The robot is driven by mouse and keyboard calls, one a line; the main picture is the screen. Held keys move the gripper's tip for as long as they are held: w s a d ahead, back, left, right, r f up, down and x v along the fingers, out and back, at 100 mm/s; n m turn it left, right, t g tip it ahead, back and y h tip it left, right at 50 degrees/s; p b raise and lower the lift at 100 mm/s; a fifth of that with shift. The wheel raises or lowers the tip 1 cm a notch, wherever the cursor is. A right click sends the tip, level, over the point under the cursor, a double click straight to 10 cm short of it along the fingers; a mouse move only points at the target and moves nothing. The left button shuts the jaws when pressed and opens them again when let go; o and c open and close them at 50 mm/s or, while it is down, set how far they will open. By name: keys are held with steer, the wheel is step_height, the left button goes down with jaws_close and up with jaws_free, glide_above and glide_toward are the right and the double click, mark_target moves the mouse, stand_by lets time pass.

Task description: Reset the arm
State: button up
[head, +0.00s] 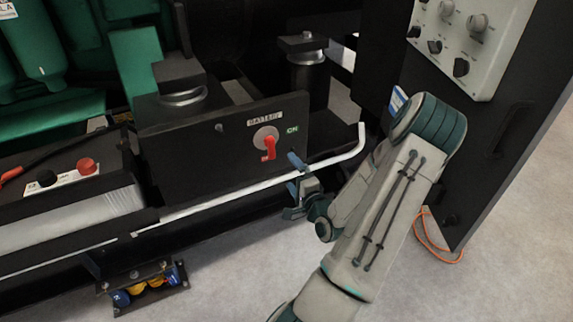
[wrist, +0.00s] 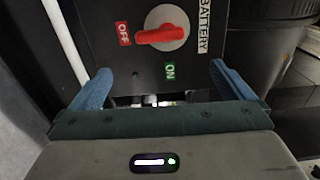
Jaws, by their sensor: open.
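My gripper (head: 298,186) is open and empty, at the right end of the black battery panel (head: 205,150). In the wrist view its two blue fingers (wrist: 160,86) stand wide apart, with nothing between them. The red battery switch handle (head: 269,147) sits on a round grey plate on that panel. In the wrist view the handle (wrist: 162,36) lies beyond the fingers, apart from them, and its narrow end points to the red OFF label (wrist: 124,33). The green ON label (wrist: 170,70) is nearer the gripper. My arm reaches in from the lower right.
A white rail (head: 250,186) runs along the panel's front, close to my gripper. A black cabinet (head: 520,150) with a grey knob panel (head: 470,40) stands right of my arm. Colored connectors (head: 150,285) sit low at left. Open floor (head: 235,270) lies in front.

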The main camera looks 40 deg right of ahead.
steer(key=shift+s+a, duration=0.1)
steer(key=shift+s, duration=0.35)
steer(key=w+a+r+n+g+y+p, duration=0.25)
steer(key=a+r+n+g+p, duration=0.9)
steer(key=r, duration=0.65)
steer(key=s+a+r+n+g+y+p, duration=0.2)
steer(key=s+a+r+n+p, duration=0.7)
steer(key=s+a+r, duration=0.6)
steer(key=a+r+g, duration=0.1)
steer(key=a+r, duration=0.2)
steer(key=a, duration=0.1)
